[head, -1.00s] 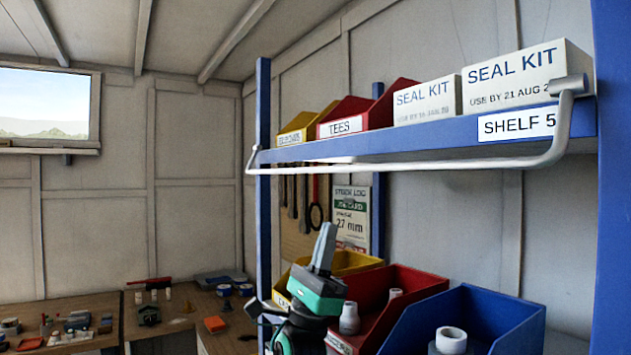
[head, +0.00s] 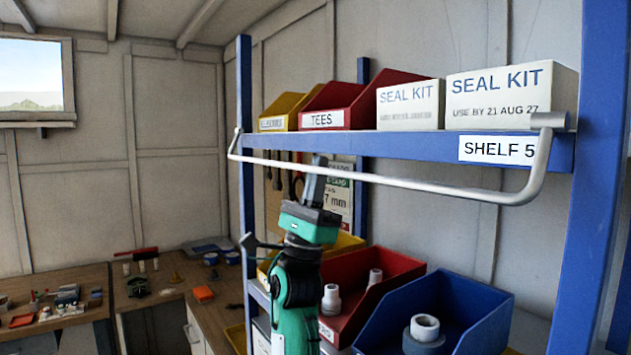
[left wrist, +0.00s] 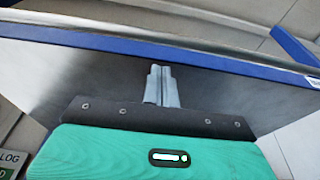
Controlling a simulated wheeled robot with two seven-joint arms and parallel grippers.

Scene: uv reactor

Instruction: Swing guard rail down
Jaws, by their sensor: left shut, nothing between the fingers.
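The guard rail (head: 400,184) is a pale grey bar along the front of the blue shelf marked SHELF 5 (head: 400,143). Its bent right end joins a pivot on the shelf's right end, and the bar hangs in front of and below the shelf edge. My left gripper (head: 317,160), green with grey fingers, points upward near the left-middle of the rail. Its fingers are shut and empty. In the left wrist view the closed fingertips (left wrist: 160,68) show against the shelf's underside, just below the blue edge (left wrist: 200,53). I cannot tell whether they touch the rail.
On the shelf stand yellow and red bins (head: 345,103) and two white SEAL KIT boxes (head: 500,95). Below are red (head: 390,268) and blue (head: 440,310) bins with fittings. Blue posts (head: 592,160) frame the rack. Workbenches (head: 60,310) stand at the left.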

